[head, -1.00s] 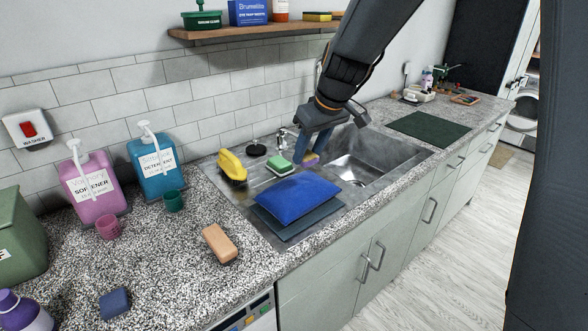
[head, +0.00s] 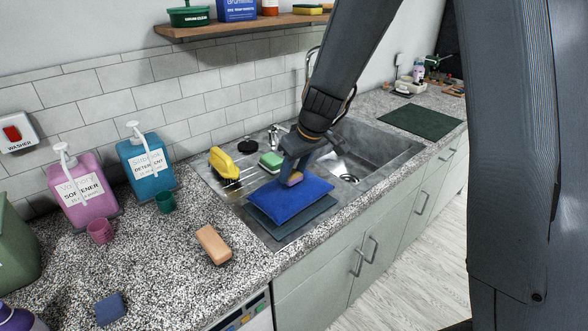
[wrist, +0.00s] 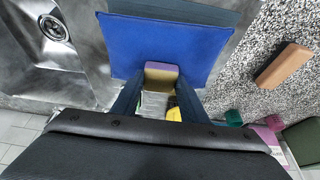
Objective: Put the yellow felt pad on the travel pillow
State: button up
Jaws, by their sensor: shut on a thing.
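The travel pillow (head: 290,202) is a blue cushion lying on a dark mat on the sink's drainboard. It also shows in the wrist view (wrist: 165,45). My gripper (head: 294,172) is over the pillow's back edge in the head view, with its fingers pointing down. It is shut on a small block with a yellow layer and a purple layer, which I take as the yellow felt pad (wrist: 161,75). The pad shows low between the fingers (head: 295,181), over the pillow's edge. I cannot tell whether it touches the pillow.
A green sponge (head: 271,161) and a yellow brush (head: 223,162) lie beside the pillow on the drainboard. The sink basin (head: 365,150) is to the right. An orange-brown block (head: 213,244) lies on the speckled counter, with detergent and softener bottles behind.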

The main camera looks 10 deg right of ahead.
jog(key=shift+f+b, duration=0.5)
jog(key=shift+b, duration=0.15)
jog(key=o, duration=0.9)
jog(key=shift+r, duration=0.1)
jog(key=shift+r+p, duration=0.45)
jog(key=shift+p, duration=0.25)
jog(key=b+v, duration=0.3)
jog(key=v, duration=0.9)
jog(key=s+d+f+m+h, duration=0.1)
jog(key=s+d+f+m, duration=0.1)
jog(key=s+f, duration=0.2)
jog(key=s+d+f+m+g, duration=0.1)
jog(key=s+d+f+m, duration=0.1)
jog(key=s, duration=0.5)
jog(key=s+d+f+m+g+h, duration=0.1)
jog(key=s+d+f+m, duration=0.1)
jog(key=s+d+f, duration=0.2)
jog(key=shift+s+d+f+m+h, duration=0.2)
jog(key=shift+s+f, duration=0.4)
jog(key=shift+f, duration=0.2)
jog(key=shift+s+d+f+m+h, duration=0.1)
jog(key=shift+s+f+m, duration=0.1)
jog(key=shift+s+f, duration=0.5)
jog(key=shift+w, duration=0.15)
